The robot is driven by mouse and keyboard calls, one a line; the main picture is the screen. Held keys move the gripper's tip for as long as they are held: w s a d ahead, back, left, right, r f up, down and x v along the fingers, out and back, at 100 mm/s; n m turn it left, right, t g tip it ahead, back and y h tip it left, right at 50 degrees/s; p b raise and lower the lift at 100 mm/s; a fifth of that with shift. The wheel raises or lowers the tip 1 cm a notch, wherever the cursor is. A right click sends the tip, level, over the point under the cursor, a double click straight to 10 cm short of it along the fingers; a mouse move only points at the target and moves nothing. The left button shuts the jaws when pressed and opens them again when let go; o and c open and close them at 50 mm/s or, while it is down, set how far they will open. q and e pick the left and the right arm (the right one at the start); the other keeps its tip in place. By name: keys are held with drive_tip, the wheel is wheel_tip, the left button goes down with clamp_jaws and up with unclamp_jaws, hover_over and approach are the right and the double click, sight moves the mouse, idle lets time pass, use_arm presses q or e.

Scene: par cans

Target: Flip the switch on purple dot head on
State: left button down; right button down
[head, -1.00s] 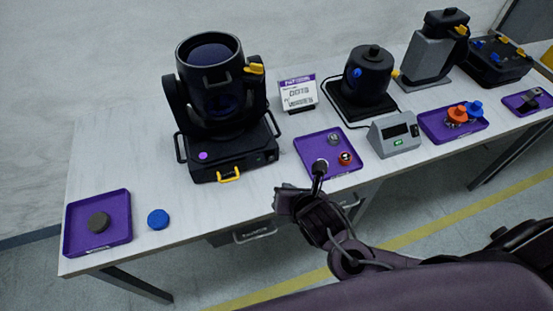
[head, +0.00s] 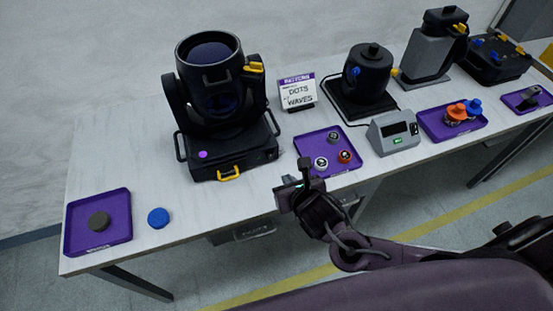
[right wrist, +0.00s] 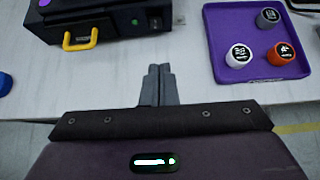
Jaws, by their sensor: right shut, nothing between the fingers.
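The purple dot head (head: 208,95) is a black moving-head light at the left of the table, with a purple dot (head: 203,154) on its base. The right wrist view shows the front of its base (right wrist: 110,30), with a yellow handle (right wrist: 80,38) and a small green-marked control (right wrist: 135,21); I cannot tell the switch or its position. My right gripper (head: 305,163) is shut and empty, just right of the base and apart from it. Its closed fingers also show in the right wrist view (right wrist: 159,70). My left gripper is out of view.
A purple tray (head: 330,170) with three small round pieces lies right of the gripper. A sign (head: 297,92), a grey box (head: 393,133) and other black fixtures stand farther right. At the left are a blue disc (head: 158,218) and another purple tray (head: 118,207).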

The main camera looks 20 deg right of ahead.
sight(272, 154)
drive_tip(key=x, duration=0.6)
drive_tip(key=shift+r, duration=0.1)
drive_tip(key=shift+w+p, duration=0.9)
drive_tip(key=shift+w, duration=1.4)
drive_tip(key=shift+r, duration=0.15)
drive_tip(key=w+r+p, duration=0.1)
drive_tip(key=p, duration=0.2)
drive_tip(key=shift+g, duration=0.4)
drive_tip(key=shift+a+f+b, duration=0.15)
drive_tip(key=shift+f+b, duration=0.15)
drive_tip(key=shift+f, duration=0.3)
drive_tip(key=shift+r, duration=0.2)
